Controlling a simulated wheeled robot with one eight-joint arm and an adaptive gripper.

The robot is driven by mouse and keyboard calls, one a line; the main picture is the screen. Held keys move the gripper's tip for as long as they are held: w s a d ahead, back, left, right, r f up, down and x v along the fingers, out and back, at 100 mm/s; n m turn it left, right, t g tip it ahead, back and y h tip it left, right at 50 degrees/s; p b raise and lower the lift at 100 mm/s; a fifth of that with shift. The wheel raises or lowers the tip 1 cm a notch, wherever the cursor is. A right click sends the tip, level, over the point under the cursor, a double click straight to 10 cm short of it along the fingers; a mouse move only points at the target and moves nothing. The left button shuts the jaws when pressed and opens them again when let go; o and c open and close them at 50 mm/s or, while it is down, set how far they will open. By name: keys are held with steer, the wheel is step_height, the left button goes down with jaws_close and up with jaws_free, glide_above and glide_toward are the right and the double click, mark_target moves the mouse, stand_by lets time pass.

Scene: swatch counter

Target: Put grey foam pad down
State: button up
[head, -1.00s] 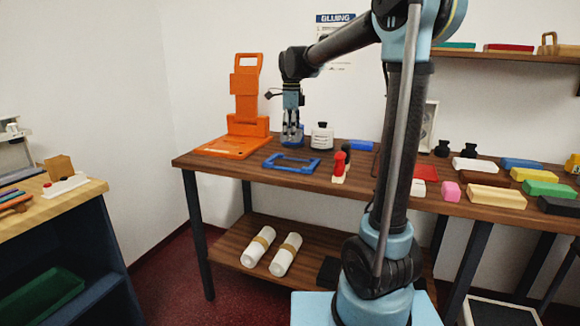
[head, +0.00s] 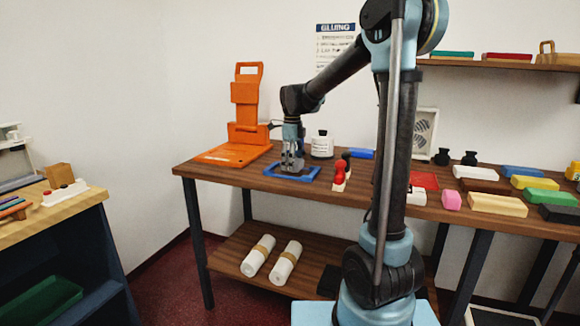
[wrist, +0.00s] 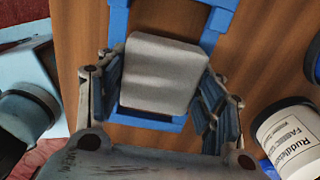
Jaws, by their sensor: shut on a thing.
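The grey foam pad (wrist: 160,72) is a pale rounded block between the fingers of my gripper (wrist: 160,85) in the wrist view. My gripper is shut on it. In the head view my gripper (head: 292,165) is low over the blue frame (head: 313,176) on the wooden bench, and the pad is hard to make out there. In the wrist view the blue frame (wrist: 119,20) shows around and beyond the pad. I cannot tell whether the pad touches the bench.
An orange stand (head: 246,100) is left of my gripper. A white jar with a black lid (head: 322,145) is close on the right. Several coloured blocks lie farther right. The bench's front left corner (head: 190,172) is clear.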

steer(key=shift+f, duration=0.5)
steer(key=o, duration=0.8)
steer(key=shift+c, duration=0.2)
step_height(320, 180, up, 12)
